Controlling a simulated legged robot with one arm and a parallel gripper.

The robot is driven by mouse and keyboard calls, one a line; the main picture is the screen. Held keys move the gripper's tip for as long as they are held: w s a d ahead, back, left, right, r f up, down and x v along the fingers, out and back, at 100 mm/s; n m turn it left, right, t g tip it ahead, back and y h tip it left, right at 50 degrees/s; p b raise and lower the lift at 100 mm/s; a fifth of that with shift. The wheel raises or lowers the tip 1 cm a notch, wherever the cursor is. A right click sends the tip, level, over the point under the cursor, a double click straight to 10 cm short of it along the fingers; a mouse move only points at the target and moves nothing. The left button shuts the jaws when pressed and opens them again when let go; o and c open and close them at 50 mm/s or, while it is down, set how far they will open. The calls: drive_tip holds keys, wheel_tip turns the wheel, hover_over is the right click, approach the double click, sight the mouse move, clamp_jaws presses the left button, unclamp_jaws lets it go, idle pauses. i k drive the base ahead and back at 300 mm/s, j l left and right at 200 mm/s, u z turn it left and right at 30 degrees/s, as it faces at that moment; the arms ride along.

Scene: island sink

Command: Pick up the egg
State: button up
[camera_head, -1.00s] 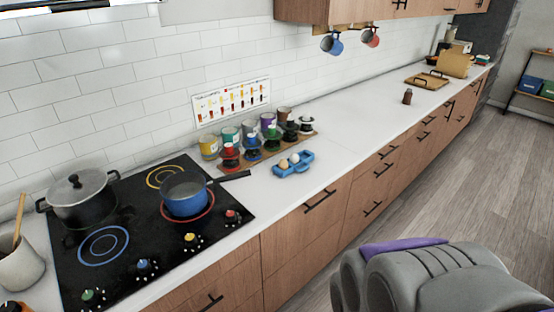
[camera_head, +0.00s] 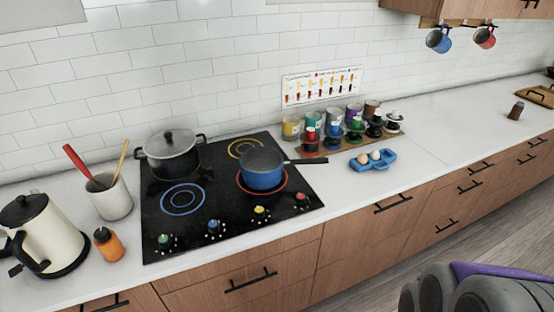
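Two eggs sit in a blue egg tray on the white counter, right of the stove. One egg (camera_head: 363,158) is at the left and looks tan. The other egg (camera_head: 375,155) is paler and just right of it. The blue tray (camera_head: 386,160) has further hollows at its right end that look empty. Part of my arm, grey with a purple strip, shows at the bottom right corner, well below and apart from the tray. My gripper's fingers are not in the picture.
A black stove (camera_head: 215,213) bears a blue pan (camera_head: 263,175), its handle pointing toward the tray, and a lidded pot (camera_head: 170,158). A kettle (camera_head: 45,235) is at far left. The counter right of the tray is clear.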

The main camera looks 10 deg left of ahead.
sight(362, 158)
drive_tip(key=i+l+u, duration=0.2)
drive_tip(key=l+u, duration=0.15)
drive_tip(key=u, duration=0.15)
drive_tip(key=i+l+u, duration=0.1)
drive_tip(key=l+u, duration=0.4)
drive_tip(key=i+l+u, duration=0.1)
drive_tip(key=l, duration=0.75)
drive_tip(key=i+l+u, duration=0.1)
drive_tip(key=l, duration=0.75)
